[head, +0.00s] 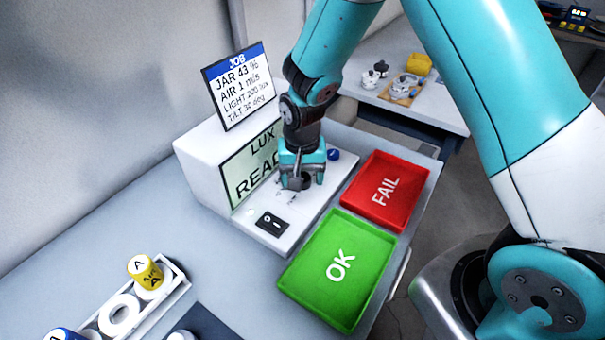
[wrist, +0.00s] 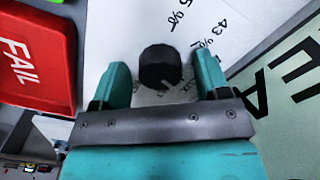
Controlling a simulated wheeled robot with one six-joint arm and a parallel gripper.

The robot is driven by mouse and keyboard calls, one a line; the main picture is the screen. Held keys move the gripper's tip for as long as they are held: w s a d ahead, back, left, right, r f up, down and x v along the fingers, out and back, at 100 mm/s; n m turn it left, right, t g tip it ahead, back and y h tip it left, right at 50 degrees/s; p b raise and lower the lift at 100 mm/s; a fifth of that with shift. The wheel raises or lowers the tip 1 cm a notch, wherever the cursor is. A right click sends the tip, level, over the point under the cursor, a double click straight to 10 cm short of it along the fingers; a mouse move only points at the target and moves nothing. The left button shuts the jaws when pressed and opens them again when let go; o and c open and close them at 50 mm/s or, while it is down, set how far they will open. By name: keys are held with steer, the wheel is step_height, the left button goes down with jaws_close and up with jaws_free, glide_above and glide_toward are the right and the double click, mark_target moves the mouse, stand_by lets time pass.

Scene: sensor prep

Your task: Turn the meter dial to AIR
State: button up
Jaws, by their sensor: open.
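The white meter (head: 208,152) stands on the grey bench with a screen (head: 250,164) that reads LUX and READ, partly hidden by my arm. Its black dial (wrist: 160,66) is a round knob on the white base plate, with small printed marks around it. My gripper (head: 301,182) is over the plate, pointing down. In the wrist view my gripper (wrist: 162,84) is open, with one teal finger on each side of the dial and gaps between. I cannot tell which mark the dial points to.
A black switch (head: 272,223) sits on the plate's front. A red FAIL tray (head: 405,170) and green OK tray (head: 318,300) stand to the right. A JOB card (head: 239,87) is on top of the meter. A white rack (head: 178,283) with a yellow sensor (head: 146,272) is at lower left.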

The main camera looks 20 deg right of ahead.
steer(key=c, duration=0.9)
steer(key=shift+n, duration=0.3)
steer(key=n, duration=0.3)
steer(key=shift+w+n, duration=0.1)
steer(key=shift+n, duration=1.9)
steer(key=o, duration=0.9)
